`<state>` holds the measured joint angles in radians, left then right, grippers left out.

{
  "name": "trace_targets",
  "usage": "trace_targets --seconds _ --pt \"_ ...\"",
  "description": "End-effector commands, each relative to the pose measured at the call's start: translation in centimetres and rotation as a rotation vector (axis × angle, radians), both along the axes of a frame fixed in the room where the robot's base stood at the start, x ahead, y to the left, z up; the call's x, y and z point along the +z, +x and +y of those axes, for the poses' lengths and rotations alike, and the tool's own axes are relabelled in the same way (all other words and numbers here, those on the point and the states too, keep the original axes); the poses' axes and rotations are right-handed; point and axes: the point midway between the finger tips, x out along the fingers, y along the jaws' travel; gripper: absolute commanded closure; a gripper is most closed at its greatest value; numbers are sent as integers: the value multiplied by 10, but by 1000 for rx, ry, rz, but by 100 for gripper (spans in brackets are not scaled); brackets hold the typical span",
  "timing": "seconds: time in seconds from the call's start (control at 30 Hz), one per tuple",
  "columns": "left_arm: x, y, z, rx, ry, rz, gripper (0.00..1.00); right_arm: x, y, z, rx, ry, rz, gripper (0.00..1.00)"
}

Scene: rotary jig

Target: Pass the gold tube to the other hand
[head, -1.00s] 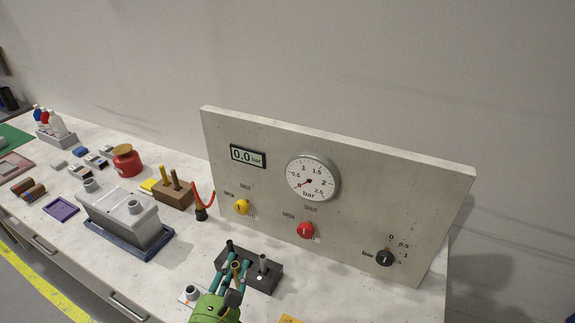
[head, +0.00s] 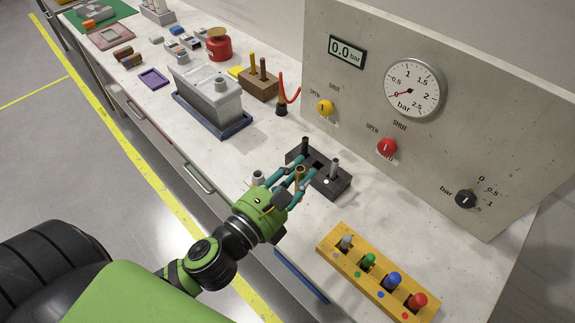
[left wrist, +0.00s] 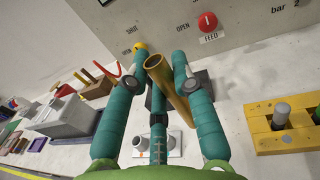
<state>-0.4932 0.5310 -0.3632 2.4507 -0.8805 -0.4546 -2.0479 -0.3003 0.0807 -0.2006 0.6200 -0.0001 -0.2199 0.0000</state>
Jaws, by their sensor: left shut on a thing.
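The gold tube (head: 299,174) stands roughly upright between the teal fingers of my left gripper (head: 287,178). The gripper is shut on it at the near side of the dark block. In the left wrist view the gold tube (left wrist: 172,88) leans at a slant between the fingers of my left gripper (left wrist: 160,85), its open end toward the panel. Whether its lower end is clear of the block is hidden. My right gripper is in neither view.
A dark block (head: 340,185) with a black and a grey peg stands just beyond the gripper. A yellow rack (head: 330,245) of coloured pegs is at the front right. A gauge panel (head: 440,150) rises behind. A grey box (head: 207,98) stands left. Bare bench lies between block and rack.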

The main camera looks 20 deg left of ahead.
Motion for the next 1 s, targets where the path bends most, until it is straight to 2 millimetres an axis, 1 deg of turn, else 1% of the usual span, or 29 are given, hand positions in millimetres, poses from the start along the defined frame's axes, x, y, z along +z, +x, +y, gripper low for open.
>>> trace_targets --seconds 0.03,0.23,0.5,0.8,1.0 --pt "4 2 -8 -56 7 -7 100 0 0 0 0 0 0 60" --pt "12 6 -39 -274 7 -7 100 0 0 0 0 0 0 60" --pt "22 9 -74 -510 4 -9 100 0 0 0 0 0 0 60" --pt "30 12 -104 -710 0 -7 100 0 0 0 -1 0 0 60" --pt "34 14 -119 -815 -1 -7 100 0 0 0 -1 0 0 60"
